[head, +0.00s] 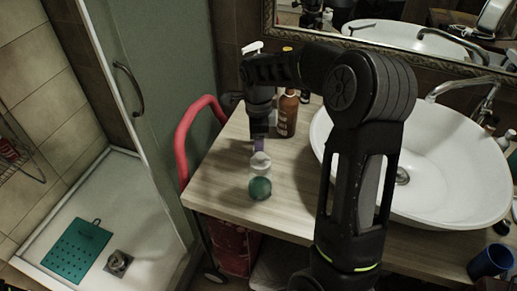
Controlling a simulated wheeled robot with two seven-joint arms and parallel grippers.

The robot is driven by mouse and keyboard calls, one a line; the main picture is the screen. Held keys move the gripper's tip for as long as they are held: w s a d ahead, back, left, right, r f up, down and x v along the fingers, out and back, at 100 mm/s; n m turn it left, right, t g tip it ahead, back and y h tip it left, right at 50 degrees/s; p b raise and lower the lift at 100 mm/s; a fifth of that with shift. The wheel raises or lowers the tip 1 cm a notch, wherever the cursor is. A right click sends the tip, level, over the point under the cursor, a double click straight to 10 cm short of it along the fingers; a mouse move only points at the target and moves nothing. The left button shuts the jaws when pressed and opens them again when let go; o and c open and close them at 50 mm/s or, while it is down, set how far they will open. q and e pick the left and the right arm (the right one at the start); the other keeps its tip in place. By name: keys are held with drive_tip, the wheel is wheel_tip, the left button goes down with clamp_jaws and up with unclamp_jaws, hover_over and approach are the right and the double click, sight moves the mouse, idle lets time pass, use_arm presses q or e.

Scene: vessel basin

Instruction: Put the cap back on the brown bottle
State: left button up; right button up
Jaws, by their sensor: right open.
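The brown bottle (287,115) stands upright on the wooden counter, just right of my right gripper. Its top is partly hidden behind my right arm, so I cannot tell what is on its neck. My right gripper (259,143) points down over the counter, left of the bottle and apart from it, with its jaws open. A small whitish round thing (260,163) lies just below the fingertips in the picture; I cannot tell whether it is the cap or whether the fingers touch it. My left gripper is not in view.
A green round object (260,188) sits near the counter's front edge. The white basin (450,185) fills the right side of the wooden counter (220,168). A red rail (186,135) stands at the left edge. A blue cup (489,261) is at lower right.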

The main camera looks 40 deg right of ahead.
clamp_jaws()
idle(0.7)
